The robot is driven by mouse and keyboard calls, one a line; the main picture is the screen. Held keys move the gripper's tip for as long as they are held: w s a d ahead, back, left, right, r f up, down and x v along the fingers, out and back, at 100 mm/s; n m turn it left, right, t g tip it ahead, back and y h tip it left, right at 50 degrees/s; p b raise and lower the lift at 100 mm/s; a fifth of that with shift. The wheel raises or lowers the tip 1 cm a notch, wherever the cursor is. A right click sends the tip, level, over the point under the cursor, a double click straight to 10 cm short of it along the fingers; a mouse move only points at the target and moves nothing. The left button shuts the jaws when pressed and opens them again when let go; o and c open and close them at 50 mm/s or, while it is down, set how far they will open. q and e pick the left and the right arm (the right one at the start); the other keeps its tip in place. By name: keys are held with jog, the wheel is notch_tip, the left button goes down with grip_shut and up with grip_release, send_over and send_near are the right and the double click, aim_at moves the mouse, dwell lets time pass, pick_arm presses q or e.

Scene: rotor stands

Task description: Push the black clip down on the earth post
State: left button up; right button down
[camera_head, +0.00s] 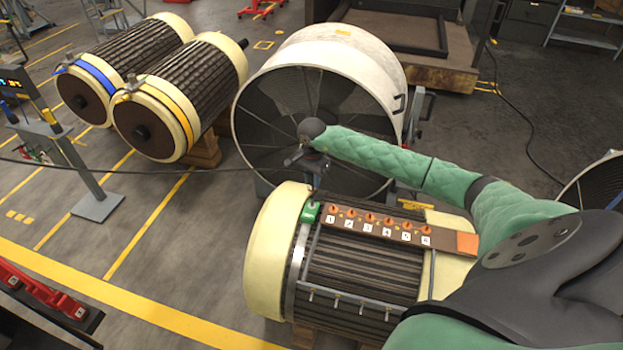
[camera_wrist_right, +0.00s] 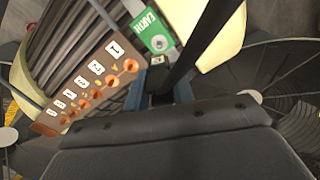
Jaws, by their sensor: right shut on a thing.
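The green earth plate (camera_head: 310,212) sits at the left end of the numbered strip on the near rotor. In the right wrist view the plate (camera_wrist_right: 153,32), lettered EARTH, carries a round metal earth post (camera_wrist_right: 160,43). My right gripper (camera_head: 314,192) points down just above the plate. In the wrist view its blue-grey fingers (camera_wrist_right: 160,92) are shut on the black clip (camera_wrist_right: 163,80), a dark piece between them. The clip is largely hidden by the fingers, and I cannot tell whether it touches the post. My left gripper is not in view.
The near rotor (camera_head: 350,285) has a brown strip (camera_head: 375,228) with several orange numbered terminals. A black cable (camera_head: 150,173) runs in from the left. A large white fan drum (camera_head: 350,55) stands right behind.

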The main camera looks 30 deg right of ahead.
aim_at(312, 193)
jog(key=shift+a+f, duration=0.1)
jog(key=shift+f, duration=0.4)
jog(key=shift+s+f, duration=0.1)
jog(key=shift+f, duration=1.05)
jog(key=shift+f+b, duration=0.5)
jog(key=shift+f, duration=0.15)
jog(key=shift+f+b, duration=0.3)
jog(key=shift+b, duration=0.05)
jog(key=shift+f, duration=0.2)
jog(key=shift+f+b, duration=0.2)
jog(key=shift+b, duration=0.1)
jog(key=shift+f, duration=0.2)
jog(key=shift+f+b, duration=0.2)
jog(key=shift+b, duration=0.15)
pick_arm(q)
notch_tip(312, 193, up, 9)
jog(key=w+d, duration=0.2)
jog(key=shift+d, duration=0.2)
